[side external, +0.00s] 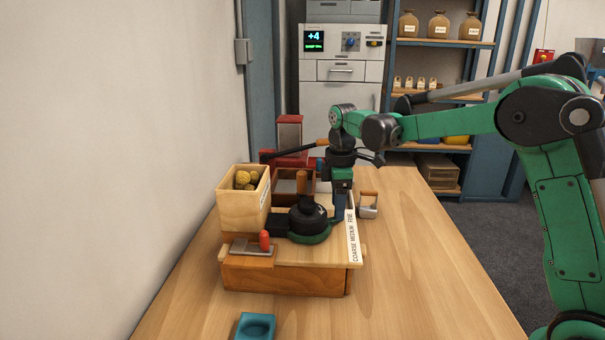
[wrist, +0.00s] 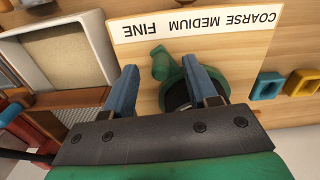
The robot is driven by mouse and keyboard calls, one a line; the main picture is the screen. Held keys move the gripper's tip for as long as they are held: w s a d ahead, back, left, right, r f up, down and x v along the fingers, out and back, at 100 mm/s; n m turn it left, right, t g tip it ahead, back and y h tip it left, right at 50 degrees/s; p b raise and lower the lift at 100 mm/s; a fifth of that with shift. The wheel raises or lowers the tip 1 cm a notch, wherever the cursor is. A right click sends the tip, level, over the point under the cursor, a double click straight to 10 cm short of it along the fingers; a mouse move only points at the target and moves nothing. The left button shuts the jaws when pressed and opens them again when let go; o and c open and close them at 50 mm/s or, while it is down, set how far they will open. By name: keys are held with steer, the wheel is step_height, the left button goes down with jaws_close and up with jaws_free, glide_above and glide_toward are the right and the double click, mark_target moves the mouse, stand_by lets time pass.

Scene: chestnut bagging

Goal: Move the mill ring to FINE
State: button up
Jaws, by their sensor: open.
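The mill (side external: 309,213) is black with a wooden-handled top and stands on a wooden box. Its green mill ring (side external: 313,239) runs around the base; in the wrist view, the ring (wrist: 172,84) has a green tab (wrist: 160,62) pointing toward the FINE end of the white scale strip (wrist: 195,25). The strip (side external: 352,240) reads COARSE, MEDIUM, FINE, with FINE at the far end. My gripper (side external: 342,212) is open beside the mill near FINE. In the wrist view its blue fingers (wrist: 160,72) lie either side of the tab; contact cannot be told.
A wooden bin (side external: 242,205) of yellowish balls stands left of the mill. A red knob (side external: 264,240) sits on a plate in front. A teal dish (side external: 255,327) lies at the front. The table's right side is clear.

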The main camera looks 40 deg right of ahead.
steer(key=shift+r, duration=0.1)
steer(key=shift+r, duration=2.75)
